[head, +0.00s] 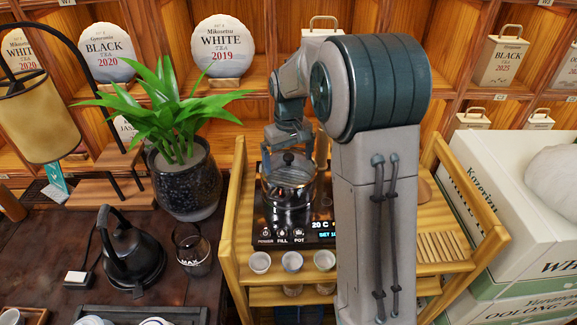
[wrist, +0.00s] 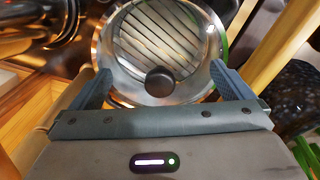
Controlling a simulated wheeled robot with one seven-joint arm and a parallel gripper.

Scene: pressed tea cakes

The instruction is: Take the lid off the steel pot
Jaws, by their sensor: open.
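The steel pot (head: 291,206) stands on a dark heating base with a lit display on the wooden cart. Its clear lid with a black knob (head: 288,158) is on top. In the wrist view, the lid (wrist: 192,30) shows from above, with its round black knob (wrist: 160,81) near the lower edge. My gripper (wrist: 161,76) is open, with one blue-grey finger on each side of the knob and clear gaps between. The knob looks centred between the fingers; whether they are level with it I cannot tell.
Several small cups (head: 292,261) stand along the cart's front edge (head: 285,278). A slatted wooden piece (head: 441,247) lies at the cart's right. White boxes (head: 500,205) are stacked at right.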

